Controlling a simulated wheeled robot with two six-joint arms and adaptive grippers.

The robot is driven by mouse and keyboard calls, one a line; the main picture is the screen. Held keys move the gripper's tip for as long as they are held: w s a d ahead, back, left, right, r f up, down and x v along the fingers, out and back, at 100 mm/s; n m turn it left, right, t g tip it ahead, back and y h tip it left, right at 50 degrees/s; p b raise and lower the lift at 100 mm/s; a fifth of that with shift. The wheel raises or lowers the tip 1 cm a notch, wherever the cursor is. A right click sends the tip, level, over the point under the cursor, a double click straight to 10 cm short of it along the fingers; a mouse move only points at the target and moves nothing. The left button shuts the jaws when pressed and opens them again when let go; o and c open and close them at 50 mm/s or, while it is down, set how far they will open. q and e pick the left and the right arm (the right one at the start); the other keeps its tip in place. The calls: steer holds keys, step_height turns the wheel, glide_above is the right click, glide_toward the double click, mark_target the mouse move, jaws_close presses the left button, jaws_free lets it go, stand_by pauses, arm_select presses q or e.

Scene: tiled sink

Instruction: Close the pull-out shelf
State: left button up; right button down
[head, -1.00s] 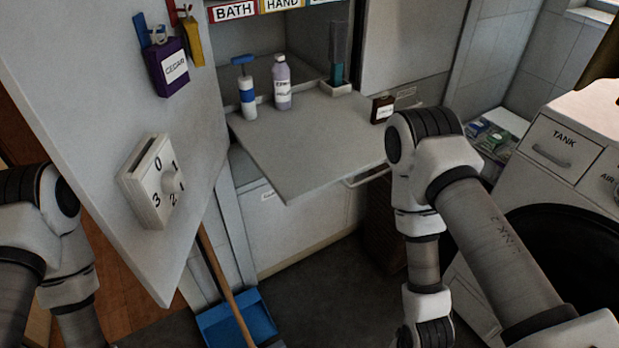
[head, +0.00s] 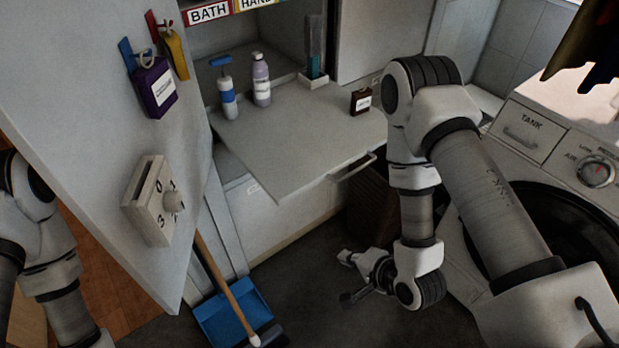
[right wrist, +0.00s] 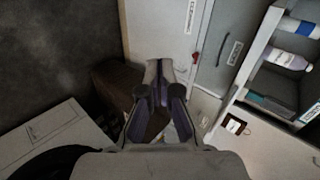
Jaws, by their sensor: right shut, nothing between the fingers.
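The pull-out shelf (head: 285,155) is a flat grey board extended from the cabinet, with a bar handle (head: 353,167) at its front edge. A blue-and-white pump bottle (head: 228,98), a lilac bottle (head: 261,82) and a small dark brown box (head: 360,101) stand on it. My right gripper (head: 348,278) is below and in front of the shelf, apart from it. It is shut and empty, as the right wrist view (right wrist: 160,75) also shows. My right arm hides the shelf's right back part. My left gripper is out of view.
An open white door (head: 100,120) with a dial (head: 150,203) stands at left. A white washing machine (head: 530,150) is at right. A dark brown box-like object (head: 372,205) stands under the shelf.

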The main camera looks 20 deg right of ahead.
arm_select(q)
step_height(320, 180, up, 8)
steer(key=p, duration=0.5)
arm_select(e)
step_height(320, 180, up, 13)
steer(key=w+m+t, duration=0.1)
steer(key=w+t, duration=0.1)
steer(key=w, duration=0.1)
steer(key=b, duration=1.1)
glide_toward(302, 189)
step_height(302, 189, down, 2)
steer(key=s+d, duration=0.1)
steer(key=s, duration=0.1)
steer(key=shift+y, duration=0.4)
steer(key=w+p, duration=0.1)
steer(key=w, duration=0.1)
steer(key=w+a+f+p, duration=0.1)
steer(key=w, duration=0.1)
steer(key=w+a, duration=0.1)
steer(key=w, duration=0.1)
steer(key=shift+w+a+f+p, duration=0.15)
steer(key=shift+w+f+p, duration=0.05)
steer(key=shift+w+p, duration=0.2)
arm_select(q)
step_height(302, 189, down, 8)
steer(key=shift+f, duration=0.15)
arm_select(e)
steer(key=shift+w+a, duration=0.1)
steer(key=shift+w, duration=0.25)
steer(key=shift+f, duration=0.1)
